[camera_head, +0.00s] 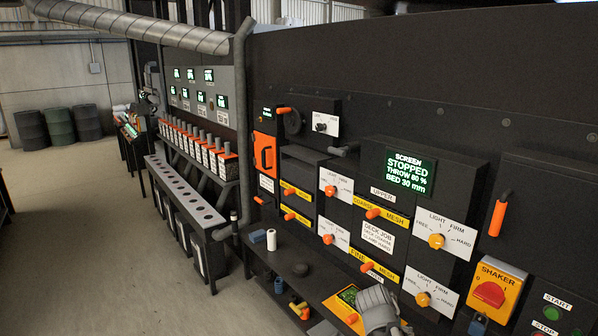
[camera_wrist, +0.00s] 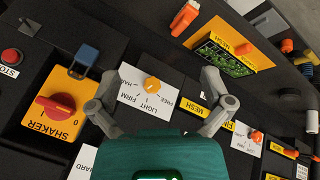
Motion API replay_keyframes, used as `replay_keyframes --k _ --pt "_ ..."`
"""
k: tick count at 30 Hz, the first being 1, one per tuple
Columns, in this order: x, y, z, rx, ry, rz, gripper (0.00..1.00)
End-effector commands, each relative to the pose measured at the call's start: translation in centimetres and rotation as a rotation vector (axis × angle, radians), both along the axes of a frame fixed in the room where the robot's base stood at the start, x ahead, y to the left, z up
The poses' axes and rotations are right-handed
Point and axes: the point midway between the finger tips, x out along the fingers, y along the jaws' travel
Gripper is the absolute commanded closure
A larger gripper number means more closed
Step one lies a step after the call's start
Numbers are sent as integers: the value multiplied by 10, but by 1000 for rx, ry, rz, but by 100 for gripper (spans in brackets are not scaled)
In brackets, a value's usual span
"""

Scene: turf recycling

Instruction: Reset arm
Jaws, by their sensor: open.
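My gripper (camera_head: 380,308) shows at the bottom right of the head view, in front of the lower part of the dark control panel (camera_head: 430,120). In the wrist view my gripper (camera_wrist: 158,82) has its two grey fingers spread wide with nothing between them. An orange knob (camera_wrist: 152,84) on a white FREE, LIGHT, FIRM, HARD label lies behind the gap between the fingers. I cannot tell the distance from the fingers to the panel. The wrist view shows the panel turned roughly upside down.
A yellow SHAKER box (camera_head: 492,289) with a red knob sits right of my gripper. The screen (camera_head: 409,172) reads STOPPED, THROW 80 %, BED 30 mm. A low shelf (camera_head: 312,281) holds a white roll (camera_head: 271,239). An orange handle (camera_head: 497,217) juts out. Floor (camera_head: 120,210) is open at left.

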Motion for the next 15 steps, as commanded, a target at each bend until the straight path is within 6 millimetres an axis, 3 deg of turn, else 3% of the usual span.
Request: replay_keyframes --k 9,15 --pt "-46 65 -24 320 240 246 0" --pt "-58 86 -25 423 295 343 0"
